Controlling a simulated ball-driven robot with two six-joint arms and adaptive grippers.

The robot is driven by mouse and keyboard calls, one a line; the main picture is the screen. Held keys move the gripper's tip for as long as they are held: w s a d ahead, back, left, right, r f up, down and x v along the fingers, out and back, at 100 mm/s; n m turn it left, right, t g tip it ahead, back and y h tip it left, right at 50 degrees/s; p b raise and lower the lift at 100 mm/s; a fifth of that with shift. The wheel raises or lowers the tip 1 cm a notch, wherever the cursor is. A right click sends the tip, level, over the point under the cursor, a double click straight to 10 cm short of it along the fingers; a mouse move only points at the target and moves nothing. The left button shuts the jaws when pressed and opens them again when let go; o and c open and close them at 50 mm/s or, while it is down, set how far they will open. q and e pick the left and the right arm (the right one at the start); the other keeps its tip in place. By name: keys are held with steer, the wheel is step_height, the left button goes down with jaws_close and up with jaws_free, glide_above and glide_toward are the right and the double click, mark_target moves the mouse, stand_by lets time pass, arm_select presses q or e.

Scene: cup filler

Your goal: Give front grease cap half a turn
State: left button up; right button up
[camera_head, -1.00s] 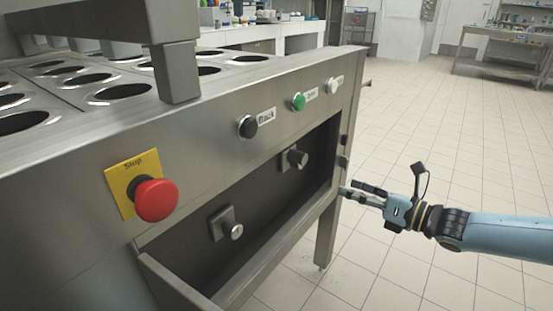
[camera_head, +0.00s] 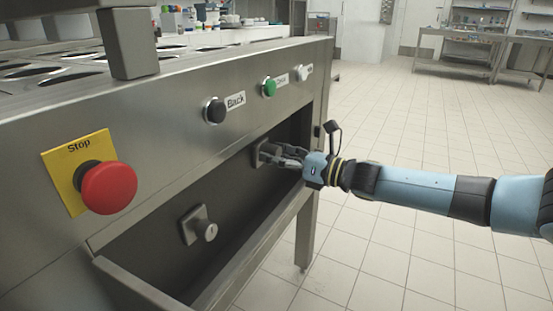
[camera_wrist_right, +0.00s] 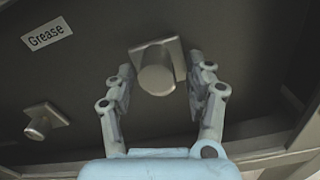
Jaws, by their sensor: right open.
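Two metal grease caps sit on square plates inside the dark recess of the machine's side. One cap (camera_head: 268,150) is farther along, toward the right end of the recess, partly hidden by my right gripper (camera_head: 284,155). The other cap (camera_head: 200,228) is nearer the red stop button. In the right wrist view, the farther cap (camera_wrist_right: 157,77) lies between the two spread fingers of my right gripper (camera_wrist_right: 160,71), with a gap on each side. The nearer cap (camera_wrist_right: 47,122) shows at the left there. My left gripper is not in view.
A "Grease" label (camera_wrist_right: 47,33) is on the recess wall. Above the recess are the black Back button (camera_head: 215,110), a green button (camera_head: 269,88) and the red stop button (camera_head: 108,188). A metal ledge (camera_head: 262,236) borders the recess below. Tiled floor is open at right.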

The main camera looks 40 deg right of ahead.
steer(key=shift+c, duration=1.3)
steer(key=c, duration=0.4)
jaws_close()
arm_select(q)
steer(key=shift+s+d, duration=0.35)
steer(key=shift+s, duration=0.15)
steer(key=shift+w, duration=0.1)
arm_select(e)
steer(key=shift+m, duration=0.3)
